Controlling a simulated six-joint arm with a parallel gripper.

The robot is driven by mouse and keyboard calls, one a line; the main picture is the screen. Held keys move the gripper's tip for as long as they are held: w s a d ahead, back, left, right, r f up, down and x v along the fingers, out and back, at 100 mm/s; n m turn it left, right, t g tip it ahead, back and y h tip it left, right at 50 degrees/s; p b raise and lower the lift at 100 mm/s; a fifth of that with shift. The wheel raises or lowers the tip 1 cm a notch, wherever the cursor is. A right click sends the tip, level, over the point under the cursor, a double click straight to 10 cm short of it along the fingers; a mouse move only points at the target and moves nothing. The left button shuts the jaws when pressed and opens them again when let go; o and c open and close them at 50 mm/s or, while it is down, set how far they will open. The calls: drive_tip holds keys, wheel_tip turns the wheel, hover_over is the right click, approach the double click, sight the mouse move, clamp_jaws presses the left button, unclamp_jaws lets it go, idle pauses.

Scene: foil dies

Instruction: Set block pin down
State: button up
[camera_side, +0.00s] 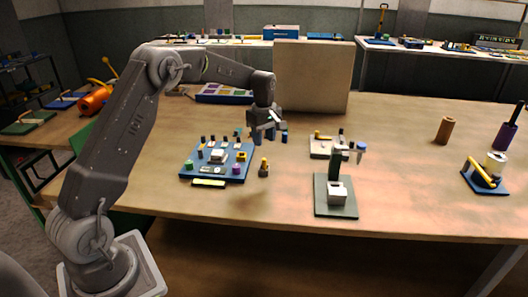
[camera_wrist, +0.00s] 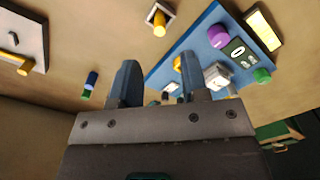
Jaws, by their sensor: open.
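My gripper (camera_side: 264,132) hangs over the table behind the blue board's right back corner, its fingers pointing down. In the wrist view its two fingers (camera_wrist: 160,86) are apart, with nothing seen held between them. I cannot tell for certain which piece is the block pin. A yellow pin with a small base (camera_side: 264,167) stands on the table right of the board; it also shows in the wrist view (camera_wrist: 159,24). The blue board (camera_side: 190,176) carries dark pegs, a white block (camera_side: 217,156), a purple knob (camera_side: 236,169) and a green knob (camera_side: 189,164).
A small blue piece (camera_side: 284,138) is beside my gripper. A stand press (camera_side: 336,195) is at the front, with a pale tray (camera_side: 322,153) behind it. A tall panel (camera_side: 312,78) rises behind my gripper.

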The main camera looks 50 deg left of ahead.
drive_tip(key=s+d+r+m+t, duration=0.3)
drive_tip(key=s+d+r+m, duration=0.5)
drive_tip(key=s+d+r, duration=0.55)
drive_tip(key=s+d+m+t, duration=0.1)
drive_tip(key=s+d+m, duration=0.1)
drive_tip(key=s+m, duration=0.3)
drive_tip(key=s+d+m+t, duration=0.1)
drive_tip(key=s+d+m, duration=0.2)
drive_tip(key=s, duration=0.9)
drive_tip(key=shift+s+d+f+m+t, duration=0.2)
drive_tip(key=shift+s+d+m+t, duration=0.15)
drive_tip(key=shift+m, duration=0.65)
